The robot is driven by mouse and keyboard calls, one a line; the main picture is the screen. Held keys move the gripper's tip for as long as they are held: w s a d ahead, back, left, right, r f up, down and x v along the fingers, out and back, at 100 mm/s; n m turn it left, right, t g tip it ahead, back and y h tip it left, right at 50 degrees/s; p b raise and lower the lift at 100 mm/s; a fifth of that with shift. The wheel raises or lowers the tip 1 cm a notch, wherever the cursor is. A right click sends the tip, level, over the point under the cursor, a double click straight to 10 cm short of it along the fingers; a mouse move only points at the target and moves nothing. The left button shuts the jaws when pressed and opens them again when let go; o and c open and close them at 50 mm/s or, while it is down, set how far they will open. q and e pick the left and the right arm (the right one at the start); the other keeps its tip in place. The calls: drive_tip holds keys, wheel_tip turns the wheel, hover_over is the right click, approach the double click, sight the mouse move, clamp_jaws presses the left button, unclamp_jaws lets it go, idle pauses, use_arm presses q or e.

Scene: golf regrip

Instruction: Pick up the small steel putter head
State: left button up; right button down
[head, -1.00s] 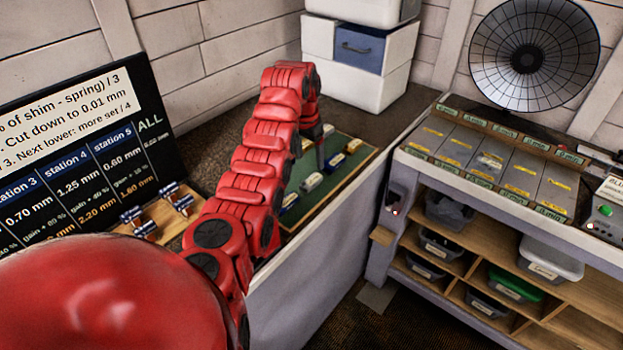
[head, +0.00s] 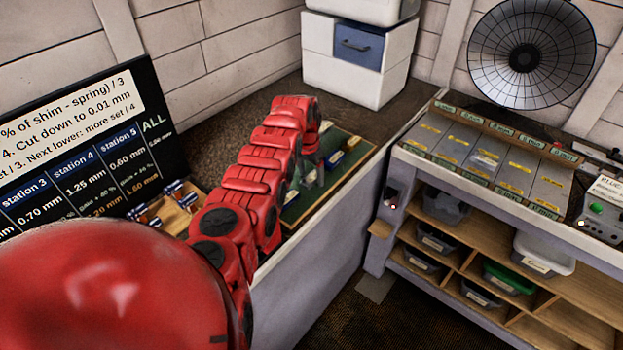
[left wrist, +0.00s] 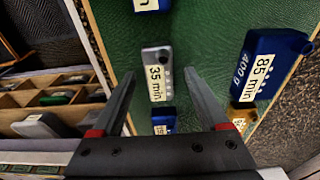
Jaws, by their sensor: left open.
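A small grey steel head labelled "35 min" (left wrist: 157,78) lies on the green mat (left wrist: 210,45), in the middle of the left wrist view. My left gripper (left wrist: 160,75) is open. Its two fingers show on either side of the steel head, with no visible contact; I cannot tell how far above it they are. In the head view my left gripper (head: 319,165) is over the green board (head: 322,198), partly hidden by my red arm. My right gripper is not in view.
A blue block labelled "85 min" and "400 g" (left wrist: 262,65) lies to the right. Another blue block (left wrist: 163,115) lies just below the steel head, and a brass piece (left wrist: 243,116) at lower right. White drawers (head: 355,65) stand behind. A shelf unit (head: 480,250) stands to the right.

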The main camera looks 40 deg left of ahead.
use_arm(q)
clamp_jaws()
idle(0.3)
drive_tip(key=shift+r, duration=0.2)
